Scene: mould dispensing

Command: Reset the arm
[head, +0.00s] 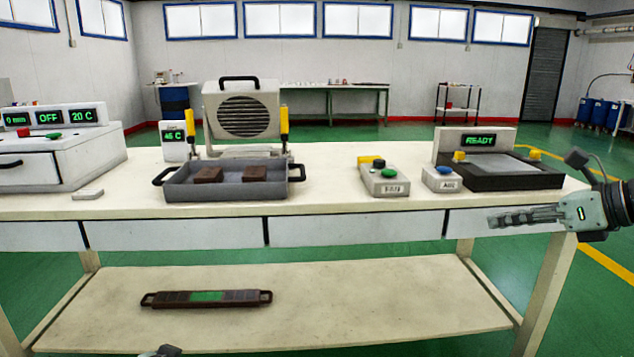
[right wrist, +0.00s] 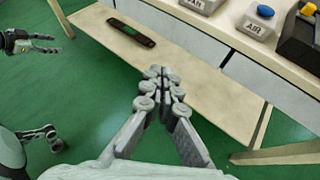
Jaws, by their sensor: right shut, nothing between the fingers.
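My right gripper (head: 496,219) is at the right of the head view, in front of the table's front edge and pointing left. Its fingers are together with nothing between them. In the right wrist view its closed fingertips (right wrist: 160,76) appear against the lower shelf and green floor. My left gripper (right wrist: 56,44) shows at the left edge of the right wrist view, over the floor, with a gap between its fingers and nothing seen in it. In the head view only a small grey tip shows at the bottom edge.
The table (head: 330,205) carries a grey tray (head: 225,192) with two brown blocks, a fan unit (head: 243,115), a button box (head: 385,181), an AIR button box (head: 441,180) and a dark station (head: 505,178) reading READY. A brown mould (head: 207,298) lies on the lower shelf (head: 370,305).

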